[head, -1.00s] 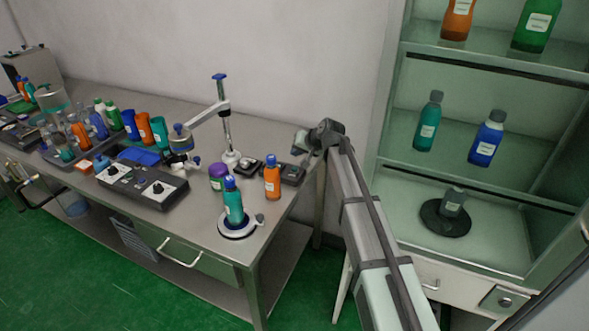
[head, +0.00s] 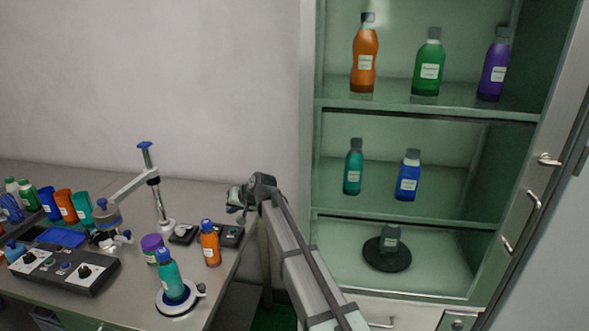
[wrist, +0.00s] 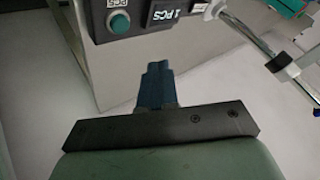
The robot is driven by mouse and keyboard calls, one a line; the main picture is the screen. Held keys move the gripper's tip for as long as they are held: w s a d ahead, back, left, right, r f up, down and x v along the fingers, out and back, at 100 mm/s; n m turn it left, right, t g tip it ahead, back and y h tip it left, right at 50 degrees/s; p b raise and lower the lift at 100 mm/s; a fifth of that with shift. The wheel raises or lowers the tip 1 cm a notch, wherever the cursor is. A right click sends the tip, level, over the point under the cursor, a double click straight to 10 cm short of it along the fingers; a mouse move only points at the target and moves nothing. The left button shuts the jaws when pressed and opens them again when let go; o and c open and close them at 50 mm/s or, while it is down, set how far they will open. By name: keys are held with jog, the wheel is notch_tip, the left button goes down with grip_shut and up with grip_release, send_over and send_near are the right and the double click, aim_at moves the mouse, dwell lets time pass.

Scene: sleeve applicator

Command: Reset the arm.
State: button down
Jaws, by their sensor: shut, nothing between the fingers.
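My gripper (head: 240,197) is at the end of my arm, over the right end of the workbench, level with the small devices there in the head view. In the wrist view its fingers (wrist: 154,82) are together and empty.
The workbench (head: 215,290) holds an orange bottle (head: 210,243), a teal bottle (head: 169,276) on a round base, a purple-lidded jar (head: 152,246), a clamp stand (head: 154,185) and a control box (head: 65,268). An open cabinet (head: 420,112) with bottles on shelves stands at right.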

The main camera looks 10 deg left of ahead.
jog(key=s+n, duration=0.1)
jog(key=s+f+n+h, duration=0.1)
jog(key=s, duration=0.1)
jog(key=s+f+n+h, duration=0.1)
jog(key=shift+s+d+f+t, duration=0.15)
jog(key=shift+s+d+t, duration=0.15)
jog(key=shift+s+d, duration=0.1)
jog(key=s+d+f+m+g+h, duration=0.2)
jog(key=s+d+f, duration=0.5)
jog(key=d+f, duration=0.5)
jog(key=s+d+f+m+g+h, duration=0.1)
jog(key=s+d+f+g+h, duration=0.15)
jog(key=s+d+f, duration=0.8)
jog(key=s+d+f+m+g+h, duration=0.1)
jog(key=s+d+f+m+h, duration=0.3)
jog(key=d+f, duration=1.05)
jog(key=s+d+f+g, duration=0.2)
jog(key=s+d, duration=0.3)
jog(key=s, duration=0.4)
jog(key=s+d+f+g+y, duration=0.1)
jog(key=s+d+f, duration=0.4)
jog(key=s, duration=0.4)
jog(key=s+d+f+g+y, duration=0.1)
jog(key=s+d+f, duration=0.3)
jog(key=s, duration=0.5)
jog(key=shift+s+d+g, duration=0.15)
jog(key=shift+d+g, duration=0.6)
jog(key=shift+g, duration=0.1)
